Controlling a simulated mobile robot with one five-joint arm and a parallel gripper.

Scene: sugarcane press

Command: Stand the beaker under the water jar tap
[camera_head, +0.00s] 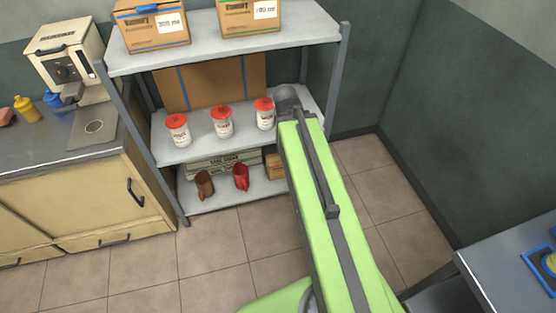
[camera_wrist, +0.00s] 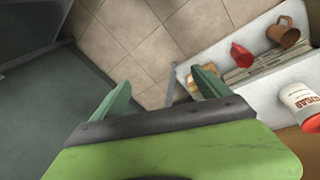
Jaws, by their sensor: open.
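I see no beaker and no water jar with a tap in either view. My gripper (camera_wrist: 162,90) shows in the wrist view with its two green fingers spread apart and nothing between them. Floor tiles and the shelf's edge show beyond the fingers. In the head view my arm reaches forward to the right end of the shelf rack, and the fingers cannot be made out there.
A counter (camera_head: 60,140) stands left, a table (camera_head: 500,265) at lower right. Floor (camera_head: 190,260) before the rack is clear.

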